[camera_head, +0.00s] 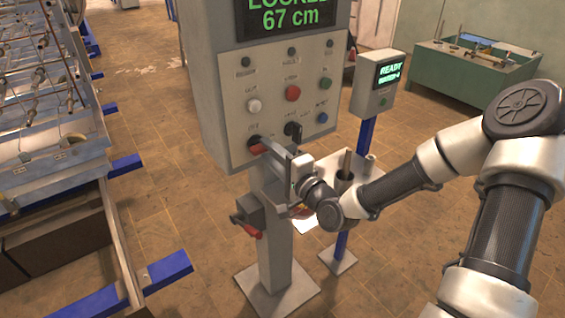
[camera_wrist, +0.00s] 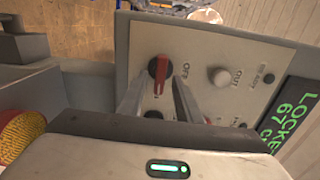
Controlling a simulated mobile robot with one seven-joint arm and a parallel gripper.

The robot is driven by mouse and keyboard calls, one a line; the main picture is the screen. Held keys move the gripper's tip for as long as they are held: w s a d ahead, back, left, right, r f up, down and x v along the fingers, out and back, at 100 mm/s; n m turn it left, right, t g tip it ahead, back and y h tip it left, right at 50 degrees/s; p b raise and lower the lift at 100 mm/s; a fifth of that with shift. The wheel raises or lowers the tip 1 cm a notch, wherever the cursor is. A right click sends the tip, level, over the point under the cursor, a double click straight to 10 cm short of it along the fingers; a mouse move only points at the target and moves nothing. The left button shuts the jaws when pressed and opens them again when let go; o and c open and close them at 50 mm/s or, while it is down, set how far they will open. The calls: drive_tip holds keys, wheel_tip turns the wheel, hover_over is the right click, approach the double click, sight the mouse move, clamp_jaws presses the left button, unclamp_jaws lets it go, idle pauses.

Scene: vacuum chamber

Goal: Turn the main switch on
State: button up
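The panel (camera_head: 275,100) is a grey box on a post, with a display reading LOCKED 67 cm. A rotary switch with a black base and red handle (camera_head: 257,147) is at its lower left. In the wrist view the red handle (camera_wrist: 160,72) lies up and down in the picture, with an OFF label beside it. My gripper (camera_head: 270,146) is at the switch. In the wrist view my gripper (camera_wrist: 158,92) has its two fingers apart, either side of the handle's line. Whether they touch it I cannot tell.
A key switch (camera_head: 294,130) is to the right of the red handle. A white button (camera_head: 254,105) and red button (camera_head: 293,93) are above. A smaller READY box (camera_head: 382,88) stands behind right. A blue-footed rack (camera_head: 50,130) is at left.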

drive_tip(key=p+v, duration=0.8)
drive_tip(key=v, duration=0.9)
